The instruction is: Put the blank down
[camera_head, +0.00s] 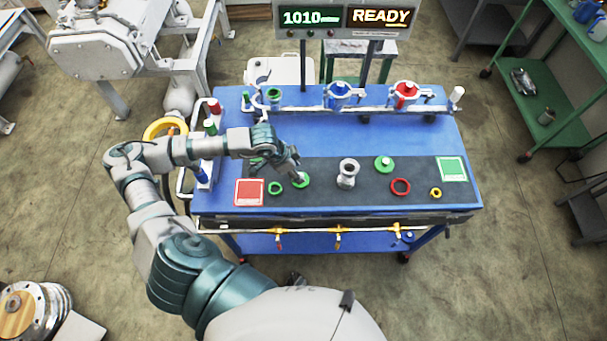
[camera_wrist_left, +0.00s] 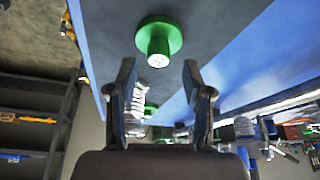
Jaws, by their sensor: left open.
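A green blank (camera_head: 304,182), a round disc with a short stub, lies on the dark mat by the fingertips of my left gripper (camera_head: 290,172), partly covered by them. In the left wrist view the blank (camera_wrist_left: 160,38) sits stub toward the camera, past the tips of the two spread fingers (camera_wrist_left: 160,75). The left gripper is open and nothing is between its fingers. A second green blank (camera_head: 383,162) lies farther right, beyond a metal fitting (camera_head: 347,174). My right gripper does not show.
The dark mat (camera_head: 325,200) carries a red square (camera_head: 249,192), a small green ring (camera_head: 275,188), a red ring (camera_head: 400,187), a yellow ring (camera_head: 436,193) and a green square (camera_head: 452,168). A rail (camera_head: 300,108) with clamps runs behind. The display reads READY.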

